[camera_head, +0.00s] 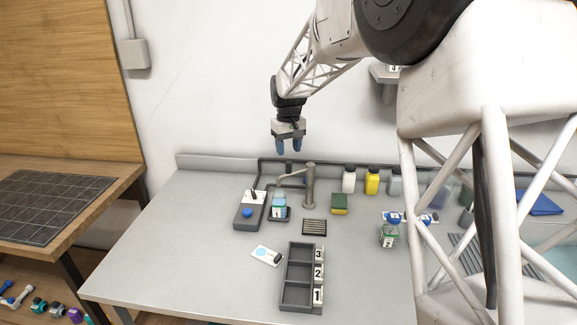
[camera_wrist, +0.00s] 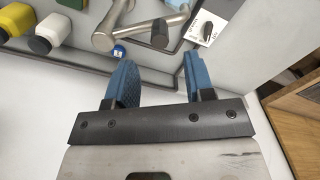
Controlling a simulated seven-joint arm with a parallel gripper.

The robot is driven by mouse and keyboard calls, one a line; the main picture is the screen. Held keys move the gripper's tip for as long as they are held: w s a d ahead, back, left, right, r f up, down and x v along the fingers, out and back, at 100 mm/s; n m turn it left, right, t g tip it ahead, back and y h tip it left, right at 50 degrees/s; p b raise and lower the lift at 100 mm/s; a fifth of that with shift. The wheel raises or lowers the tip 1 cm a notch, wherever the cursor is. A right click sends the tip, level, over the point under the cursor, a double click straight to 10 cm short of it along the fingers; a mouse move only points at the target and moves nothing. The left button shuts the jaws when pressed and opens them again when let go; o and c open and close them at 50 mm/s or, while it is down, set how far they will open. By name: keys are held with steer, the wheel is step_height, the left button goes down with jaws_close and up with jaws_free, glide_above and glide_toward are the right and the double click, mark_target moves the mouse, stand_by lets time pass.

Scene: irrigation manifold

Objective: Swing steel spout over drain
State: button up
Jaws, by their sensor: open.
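The steel spout (camera_head: 292,177) reaches left from the top of its upright post (camera_head: 310,188) on the grey bench. Its outer end is over or near a small clear container labelled 1 (camera_head: 279,204). The dark slotted drain (camera_head: 314,227) lies in the bench in front of the post, and the spout is not above it. My gripper (camera_head: 290,150) is open and empty, pointing down, above and behind the spout. In the wrist view, the spout (camera_wrist: 134,32) lies beyond the open fingers (camera_wrist: 158,82), apart from them. The drain is not visible in the wrist view.
A switch box with a blue button (camera_head: 248,212) stands left of the container. White (camera_head: 349,179) and yellow (camera_head: 372,181) bottles and a green-yellow sponge (camera_head: 340,204) stand to the right. A numbered rack (camera_head: 299,279) is in front. A dark pipe (camera_head: 262,170) runs behind the spout.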

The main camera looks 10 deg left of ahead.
mark_target(289, 162)
steer(key=shift+f, duration=3.4)
steer(key=shift+c, duration=0.2)
jaws_close()
